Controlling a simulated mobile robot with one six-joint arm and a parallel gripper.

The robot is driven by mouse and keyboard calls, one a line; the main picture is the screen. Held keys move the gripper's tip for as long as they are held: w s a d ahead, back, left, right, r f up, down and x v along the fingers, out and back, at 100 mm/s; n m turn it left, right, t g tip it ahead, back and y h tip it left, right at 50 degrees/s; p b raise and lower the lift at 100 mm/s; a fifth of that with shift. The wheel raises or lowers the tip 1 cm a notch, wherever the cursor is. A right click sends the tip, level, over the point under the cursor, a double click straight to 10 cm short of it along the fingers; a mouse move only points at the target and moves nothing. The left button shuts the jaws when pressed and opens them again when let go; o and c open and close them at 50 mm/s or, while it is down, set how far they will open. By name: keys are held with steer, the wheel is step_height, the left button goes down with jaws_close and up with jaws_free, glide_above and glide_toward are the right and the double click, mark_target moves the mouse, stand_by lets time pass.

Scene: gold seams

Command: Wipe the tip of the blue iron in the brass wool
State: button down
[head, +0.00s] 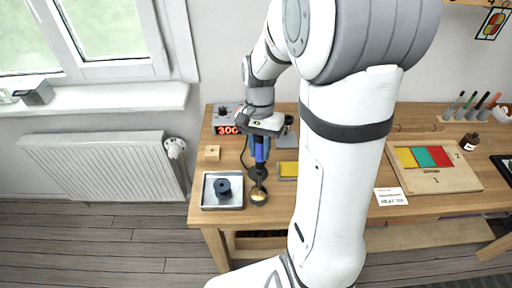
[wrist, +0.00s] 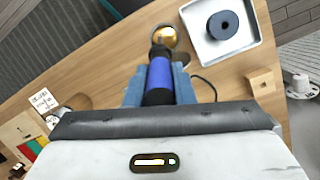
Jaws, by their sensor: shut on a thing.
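The blue iron (head: 259,153) is upright in my gripper (head: 259,142), its dark lower end pointing down. It also shows in the wrist view (wrist: 159,73), between the two blue-grey fingers of my gripper (wrist: 159,88), which are shut on its handle. The brass wool (head: 258,197) is a gold mass in a dark round holder on the table, directly under the iron in the head view. In the wrist view the brass wool (wrist: 165,35) lies just beyond the iron's far end. The tip itself is hidden, and I cannot tell whether it touches the wool.
A metal tray (head: 222,206) with a dark blue spool (head: 223,188) stands left of the wool. A wooden block (head: 212,153) and a station with a red display (head: 227,130) are behind. A yellow sponge (head: 288,170) lies to the right. A wooden board (head: 437,170) lies farther right.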

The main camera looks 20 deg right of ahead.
steer(key=shift+s+d, duration=0.15)
steer(key=shift+d, duration=0.4)
steer(key=shift+a, duration=0.1)
steer(key=shift+a, duration=0.45)
steer(key=shift+w+a, duration=0.1)
steer(key=shift+w, duration=0.1)
steer(key=shift+w+a, duration=0.15)
steer(key=shift+a, duration=0.35)
steer(key=shift+w+a, duration=0.15)
steer(key=shift+a, duration=0.35)
steer(key=shift+r+p, duration=0.1)
steer(key=shift+p, duration=0.25)
